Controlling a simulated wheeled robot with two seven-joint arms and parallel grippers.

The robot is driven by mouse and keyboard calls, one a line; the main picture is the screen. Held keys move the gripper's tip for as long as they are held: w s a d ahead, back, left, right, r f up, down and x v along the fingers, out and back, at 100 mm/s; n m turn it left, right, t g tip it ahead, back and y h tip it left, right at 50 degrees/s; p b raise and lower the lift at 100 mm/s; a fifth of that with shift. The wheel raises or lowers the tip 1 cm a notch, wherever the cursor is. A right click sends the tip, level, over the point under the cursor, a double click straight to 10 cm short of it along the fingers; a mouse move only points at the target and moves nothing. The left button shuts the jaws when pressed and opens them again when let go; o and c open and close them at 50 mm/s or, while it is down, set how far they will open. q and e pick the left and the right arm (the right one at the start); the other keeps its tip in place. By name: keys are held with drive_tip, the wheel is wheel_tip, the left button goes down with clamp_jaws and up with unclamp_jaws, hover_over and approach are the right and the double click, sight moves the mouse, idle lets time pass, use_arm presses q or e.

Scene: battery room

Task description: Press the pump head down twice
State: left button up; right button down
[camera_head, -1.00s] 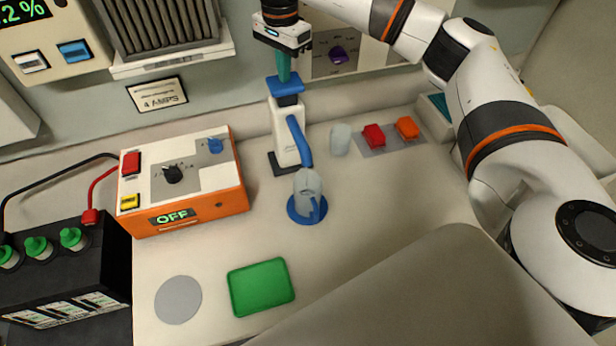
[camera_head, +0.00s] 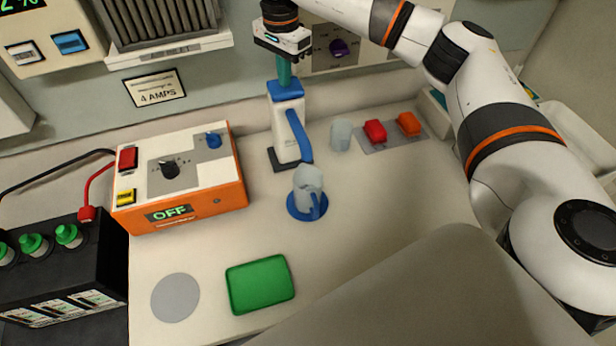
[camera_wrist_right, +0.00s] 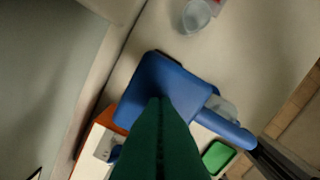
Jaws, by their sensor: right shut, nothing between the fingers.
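The pump (camera_head: 287,122) is a white upright body on a black base, with a blue pump head (camera_head: 285,91) and a blue spout (camera_head: 299,135) slanting toward the front. My right gripper (camera_head: 285,82) points straight down with its teal fingers shut and empty, the tips at the top of the head. In the right wrist view the fingers (camera_wrist_right: 160,103) overlap the blue head (camera_wrist_right: 165,80) and hide part of it. They appear to touch it. My left gripper is not in view.
An orange-sided charger box (camera_head: 190,212) reading OFF stands left of the pump. A clear cup (camera_head: 341,135), a red block (camera_head: 375,131) and an orange block (camera_head: 408,123) sit to the right. A green tray (camera_head: 260,284) and grey disc (camera_head: 175,298) lie in front.

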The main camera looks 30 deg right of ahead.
drive_tip(key=shift+r+p, duration=1.85)
drive_tip(key=shift+r, duration=0.9)
wheel_tip(320, 180, up, 6)
drive_tip(key=p, duration=0.4)
